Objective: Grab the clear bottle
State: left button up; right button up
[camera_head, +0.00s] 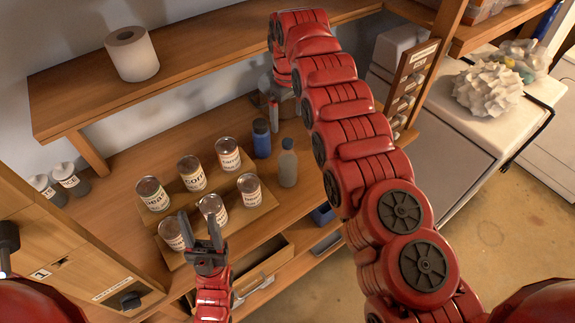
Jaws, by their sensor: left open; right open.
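My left gripper (201,226) is open and empty, in front of the cans and left of and nearer than the clear bottle. My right arm crosses the view and bends down at the back. My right gripper (270,100) shows small and partly hidden there, behind the blue bottle in the picture, apart from the clear bottle.
Several labelled cans (194,175) stand on a wooden riser left of the bottles. A shelf (200,60) with a paper roll (132,54) hangs above the counter. An open drawer (262,262) is below the front edge. Lidded jars (68,179) stand at left.

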aim_at(288, 150)
jog(key=shift+s+r, duration=0.15)
jog(key=shift+s, duration=0.3)
jog(key=shift+s+d+f+b, duration=0.1)
jog(key=shift+f+b, duration=0.25)
jog(key=shift+b, duration=0.2)
notch_tip(288, 150, down, 12)
jog(key=b, duration=1.1)
jog(key=shift+r+b, duration=0.25)
jog(key=shift+b, duration=0.05)
jog(key=shift+w+p, duration=0.2)
jog(key=shift+p, duration=0.2)
jog(key=shift+s+f+p, duration=0.2)
jog(key=shift+f+p, duration=0.3)
jog(key=shift+f, duration=0.05)
notch_tip(288, 150, down, 3)
jog(key=shift+p, duration=0.95)
jog(key=shift+f, duration=0.4)
jog(key=shift+c, duration=0.3)
